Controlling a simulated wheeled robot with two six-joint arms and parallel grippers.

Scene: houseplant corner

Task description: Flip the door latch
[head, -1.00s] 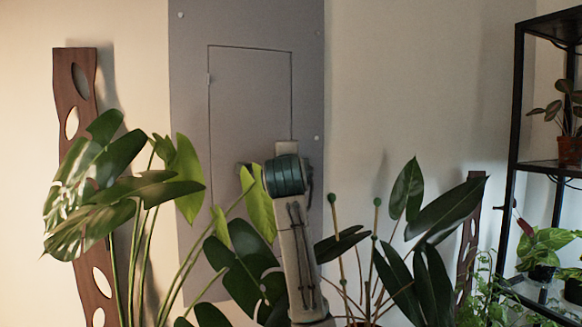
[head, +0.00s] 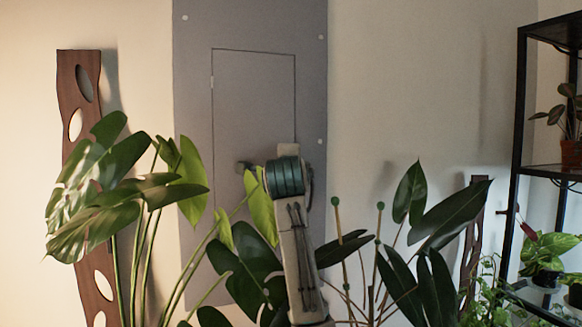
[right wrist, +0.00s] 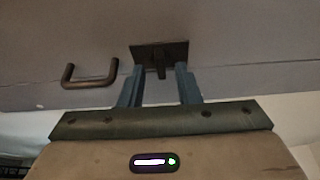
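A grey panel door (head: 250,105) is set in a grey wall panel and looks closed in the head view. In the right wrist view the latch (right wrist: 160,52) is a dark plate with a short lever pointing down in the picture. My right gripper (right wrist: 160,72) has its two blue fingers apart, one on each side of the lever. I cannot tell whether either finger touches it. A dark U-shaped handle (right wrist: 90,75) is left of the fingers. In the head view my arm hides the latch and the right gripper's fingers. My left gripper is in neither view.
Another leafy plant (head: 440,215) is right of my arm. A black shelf (head: 515,130) with potted plants stands at the far right.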

